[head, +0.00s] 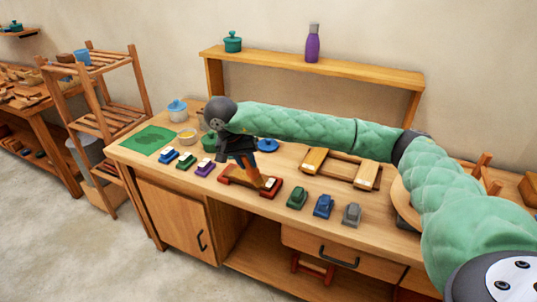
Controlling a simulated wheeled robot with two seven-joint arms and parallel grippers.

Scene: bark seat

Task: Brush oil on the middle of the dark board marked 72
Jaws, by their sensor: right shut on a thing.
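My right gripper (238,153) is dark grey, at the end of the green padded arm, above the middle of the workbench. It is shut on a brush-like tool (254,173) with a blue part and an orange-brown part, pointing downward. Under it lies a reddish-brown piece (232,181), partly hidden by the tool; whether they touch is unclear. I cannot read a 72 on anything, so I cannot tell if this piece is the dark board. My left gripper is not in view.
Small coloured blocks stand on the bench (215,186), including a green one (297,198) and a grey one (351,214). A green mat (148,141) lies at left. A wooden frame (340,168) lies right. A raised shelf (315,66) runs behind.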

